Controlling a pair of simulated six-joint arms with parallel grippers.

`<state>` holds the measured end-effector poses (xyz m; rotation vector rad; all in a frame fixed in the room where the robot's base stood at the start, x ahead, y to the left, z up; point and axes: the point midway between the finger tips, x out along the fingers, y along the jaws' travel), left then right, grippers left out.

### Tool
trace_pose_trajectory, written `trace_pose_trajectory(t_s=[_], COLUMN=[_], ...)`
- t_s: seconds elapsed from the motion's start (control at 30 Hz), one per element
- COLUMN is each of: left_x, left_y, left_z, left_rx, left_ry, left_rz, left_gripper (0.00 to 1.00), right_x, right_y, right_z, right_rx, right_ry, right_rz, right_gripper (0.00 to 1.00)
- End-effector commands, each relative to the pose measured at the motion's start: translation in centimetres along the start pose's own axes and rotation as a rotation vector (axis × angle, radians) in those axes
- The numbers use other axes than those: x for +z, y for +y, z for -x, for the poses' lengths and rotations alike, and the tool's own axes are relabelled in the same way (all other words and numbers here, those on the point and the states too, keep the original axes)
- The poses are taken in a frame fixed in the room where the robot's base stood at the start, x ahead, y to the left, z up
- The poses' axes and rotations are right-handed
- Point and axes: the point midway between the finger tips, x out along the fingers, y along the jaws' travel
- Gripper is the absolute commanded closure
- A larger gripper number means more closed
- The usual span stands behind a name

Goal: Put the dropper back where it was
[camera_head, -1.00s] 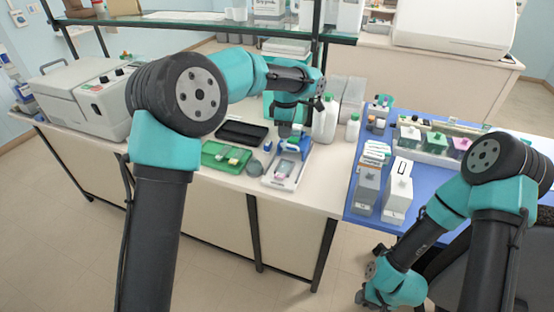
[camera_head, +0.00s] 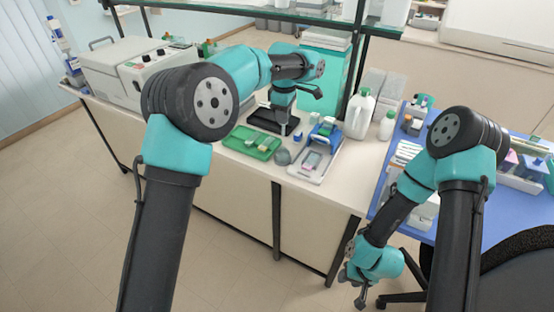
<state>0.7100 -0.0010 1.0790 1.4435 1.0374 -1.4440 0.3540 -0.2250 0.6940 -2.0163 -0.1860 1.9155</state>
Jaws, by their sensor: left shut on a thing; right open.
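My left gripper (camera_head: 284,127) points down at the right part of the black tray (camera_head: 263,124) on the bench. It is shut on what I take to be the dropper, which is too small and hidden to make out. Whether it touches the tray, I cannot tell. My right gripper (camera_head: 358,287) hangs low in front of the blue table, open and empty, far from the bench items.
A green tray (camera_head: 242,147) with small items, a grey round bulb (camera_head: 283,157), a white tray (camera_head: 304,175) and a blue rack (camera_head: 326,128) lie close by. White bottles (camera_head: 359,115) stand to the right. A glass shelf (camera_head: 230,20) crosses behind.

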Motion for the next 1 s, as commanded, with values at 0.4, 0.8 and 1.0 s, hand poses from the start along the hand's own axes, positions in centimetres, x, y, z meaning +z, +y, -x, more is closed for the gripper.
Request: trace_pose_trajectory(t_s=[0.4, 0.8, 1.0], left_x=[-0.1, -0.1, -0.1], left_y=[-0.1, 0.0, 0.0], left_z=[-4.0, -6.3, -6.9], left_rx=[-0.005, 0.000, -0.002], left_ry=[0.001, 0.001, 0.001], left_rz=[0.002, 0.002, 0.001], left_gripper=[1.00, 1.00, 1.00], right_x=[0.0, 0.0, 0.0], right_y=[0.0, 0.0, 0.0], right_z=[0.0, 0.0, 0.0], right_rx=[0.000, 0.000, 0.000], right_ry=[0.000, 0.000, 0.000], right_rz=[0.000, 0.000, 0.000], right_gripper=[0.57, 0.57, 0.57])
